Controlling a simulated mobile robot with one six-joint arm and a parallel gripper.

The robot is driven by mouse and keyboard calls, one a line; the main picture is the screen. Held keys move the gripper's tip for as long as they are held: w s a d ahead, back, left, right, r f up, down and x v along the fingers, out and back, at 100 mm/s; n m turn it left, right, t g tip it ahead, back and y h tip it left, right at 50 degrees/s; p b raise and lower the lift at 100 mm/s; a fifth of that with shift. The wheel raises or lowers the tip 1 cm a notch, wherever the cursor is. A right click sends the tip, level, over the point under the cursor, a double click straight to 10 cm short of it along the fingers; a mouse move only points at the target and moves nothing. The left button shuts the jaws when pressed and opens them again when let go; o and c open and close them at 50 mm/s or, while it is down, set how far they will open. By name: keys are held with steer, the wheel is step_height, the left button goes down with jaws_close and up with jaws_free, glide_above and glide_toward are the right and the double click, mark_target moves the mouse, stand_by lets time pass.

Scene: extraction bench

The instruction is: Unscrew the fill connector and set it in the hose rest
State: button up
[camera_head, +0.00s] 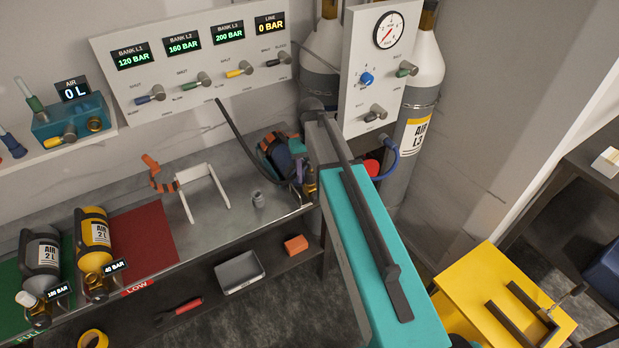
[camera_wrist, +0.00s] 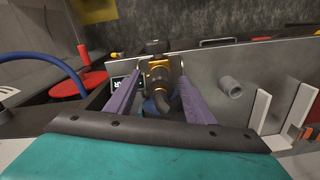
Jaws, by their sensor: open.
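In the wrist view my gripper (camera_wrist: 155,82) has its two purple fingers apart. A brass valve (camera_wrist: 158,76) shows between their tips, with a dark rounded fitting nearer me. I cannot tell whether this fitting is the fill connector, or whether a finger touches it. In the head view my gripper (camera_head: 299,168) is at the bench's right end, mostly hidden by my arm, beside a dark blue cylinder (camera_head: 279,157) with an orange band. A black hose (camera_head: 236,130) runs from the panel down to there. A white frame (camera_head: 204,187), possibly the hose rest, stands left of it, empty.
A small grey cup (camera_head: 258,199) stands between the white frame and my gripper. A yellow bottle (camera_head: 95,232) and a grey bottle (camera_head: 41,250) lie at the left. A red knob (camera_head: 372,167) and blue hose (camera_head: 391,158) are close to my arm. The red mat (camera_head: 148,241) has bare room.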

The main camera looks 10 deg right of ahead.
steer(key=m, duration=1.9)
steer(key=shift+m, duration=2.4)
steer(key=shift+c, duration=0.3)
steer(key=c, duration=1.1)
steer(key=shift+n, duration=0.3)
